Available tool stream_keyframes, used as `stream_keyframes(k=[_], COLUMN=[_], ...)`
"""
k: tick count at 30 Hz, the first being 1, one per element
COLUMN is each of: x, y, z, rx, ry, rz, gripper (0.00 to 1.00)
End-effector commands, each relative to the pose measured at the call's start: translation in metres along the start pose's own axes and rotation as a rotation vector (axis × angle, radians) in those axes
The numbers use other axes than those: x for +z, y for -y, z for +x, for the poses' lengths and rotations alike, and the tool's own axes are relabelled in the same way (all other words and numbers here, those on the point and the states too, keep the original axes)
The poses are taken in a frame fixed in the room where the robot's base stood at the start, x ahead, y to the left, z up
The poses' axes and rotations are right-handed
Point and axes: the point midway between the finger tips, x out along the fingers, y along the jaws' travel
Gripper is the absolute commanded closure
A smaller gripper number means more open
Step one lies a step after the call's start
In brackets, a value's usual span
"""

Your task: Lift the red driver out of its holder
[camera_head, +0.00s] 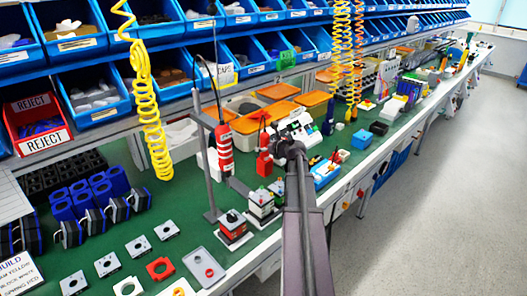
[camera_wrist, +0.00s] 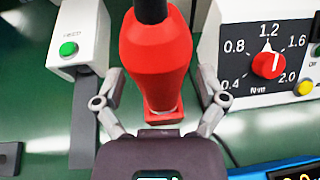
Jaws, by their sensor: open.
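The red driver (camera_wrist: 158,58) stands upright in the wrist view, with a black part at its top. A small red square base (camera_wrist: 163,115), which may be its holder, shows below it. My gripper (camera_wrist: 160,84) is open, with one finger on each side of the driver. I cannot tell whether the fingers touch it. In the head view the red driver (camera_head: 264,160) stands just left of my gripper (camera_head: 277,149), which is small and partly hidden by my own arm.
A dial box (camera_wrist: 270,62) marked in Nm stands close on the right. A pale box with a green button (camera_wrist: 68,48) is on the left. Another red tool (camera_head: 223,148) hangs from a grey stand (camera_head: 208,180). Small blocks (camera_head: 260,203) stand in front on the green bench.

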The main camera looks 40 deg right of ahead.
Motion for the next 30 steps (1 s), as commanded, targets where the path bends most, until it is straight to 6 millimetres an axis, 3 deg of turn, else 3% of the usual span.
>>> stream_keyframes(k=[13,14,22,23,30], x=[0.0000,0.0000,-0.0001,-0.0001,0.0002], y=[0.0004,0.0004,0.0007,0.0007,0.0009], z=[-0.0009,-0.0009,-0.0010,-0.0010,-0.0009], rx=[0.000,0.000,-0.001,-0.001,-0.001], ry=[0.000,0.000,0.000,0.000,0.001], rz=[0.000,0.000,0.000,0.000,0.001], gripper=[0.09,0.15,0.95,1.00,1.00])
